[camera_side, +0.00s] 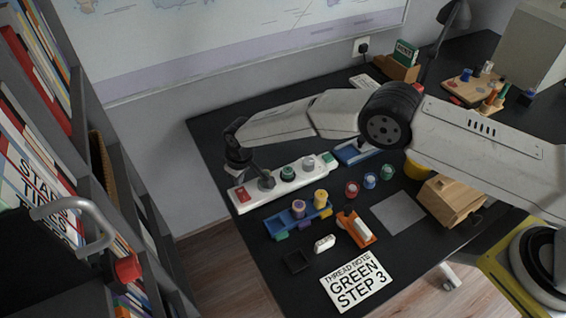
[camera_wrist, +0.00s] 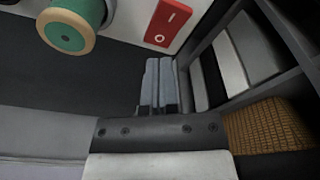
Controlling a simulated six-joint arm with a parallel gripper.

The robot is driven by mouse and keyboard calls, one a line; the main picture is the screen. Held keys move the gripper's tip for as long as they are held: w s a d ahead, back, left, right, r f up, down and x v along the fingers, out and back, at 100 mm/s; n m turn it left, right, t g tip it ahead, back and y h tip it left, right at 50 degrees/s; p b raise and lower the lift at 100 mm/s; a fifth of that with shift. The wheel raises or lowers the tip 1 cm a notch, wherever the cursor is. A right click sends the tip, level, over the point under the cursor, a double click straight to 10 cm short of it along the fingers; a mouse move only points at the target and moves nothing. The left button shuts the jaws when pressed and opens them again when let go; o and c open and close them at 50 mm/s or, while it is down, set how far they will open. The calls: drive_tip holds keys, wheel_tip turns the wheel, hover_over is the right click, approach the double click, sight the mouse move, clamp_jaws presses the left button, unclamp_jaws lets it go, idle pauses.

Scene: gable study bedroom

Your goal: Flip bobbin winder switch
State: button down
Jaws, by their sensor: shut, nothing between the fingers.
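The bobbin winder is a long white bar (camera_side: 234,201) on the dark desk in the side view. Its red switch (camera_side: 243,194) is at the bar's left end. In the wrist view the red switch (camera_wrist: 165,22) shows at the top, with white marks on its face, and a green spool (camera_wrist: 68,28) stands to its left. My gripper (camera_wrist: 160,60) is shut and empty, its two grey fingers side by side below the switch in that picture. In the side view my gripper (camera_side: 236,166) hangs near the bar's left end; whether it touches anything is unclear.
A blue tray (camera_side: 278,220) with spools, a thread note card (camera_side: 356,282), loose spools and a wooden box (camera_side: 451,200) lie on the desk. A grey bookshelf (camera_side: 105,200) stands left of the desk, and a woven basket (camera_wrist: 262,125) shows on it.

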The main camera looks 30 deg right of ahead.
sight(243, 190)
drive_tip(key=shift+r, duration=2.15)
drive_tip(key=s+d+r+m, duration=0.2)
drive_tip(key=s+d+r, duration=0.1)
drive_tip(key=d+r, duration=0.5)
drive_tip(key=s+d+r+m, duration=0.1)
drive_tip(key=s+d+r, duration=0.35)
drive_tip(key=d, duration=0.55)
drive_tip(key=s+d+r+m, duration=0.1)
drive_tip(key=s+d+r, duration=0.1)
drive_tip(key=s+d, duration=0.4)
drive_tip(key=s+d+r+m+t, duration=0.1)
drive_tip(key=s+d, duration=0.5)
drive_tip(key=s, duration=0.8)
drive_tip(key=shift+s+d+r+m+h, duration=0.15)
drive_tip(key=shift+d+r+m+h, duration=0.2)
drive_tip(key=shift+r+m, duration=0.2)
